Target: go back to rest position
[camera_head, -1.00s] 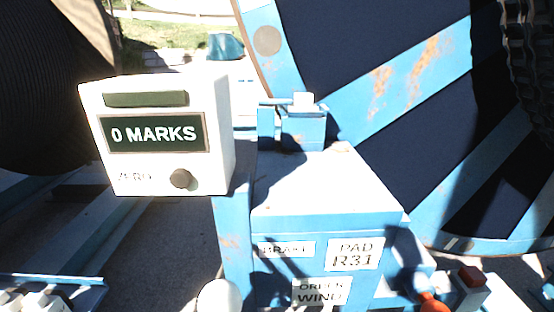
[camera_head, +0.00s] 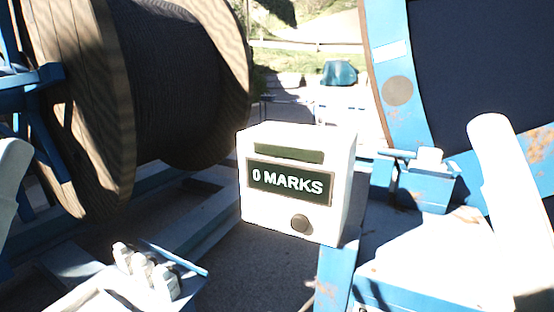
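Neither of my grippers shows in the head view. A white, rounded arm link, which looks like mine, rises at the right edge in front of the blue stand. Another white piece, likely my other arm, shows at the far left edge. No fingertips are visible, and I see nothing held. The white counter box (camera_head: 297,182) stands upright near the middle, with a display reading "0 MARKS" and a round dark knob (camera_head: 301,223) below it.
A wooden cable reel (camera_head: 90,100) wound with dark cable stands at the left. A large blue reel (camera_head: 400,90) fills the upper right. A blue stand (camera_head: 338,275) is beneath the box. Several small white blocks (camera_head: 147,272) sit at the lower left. A teal object (camera_head: 339,73) lies farther back.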

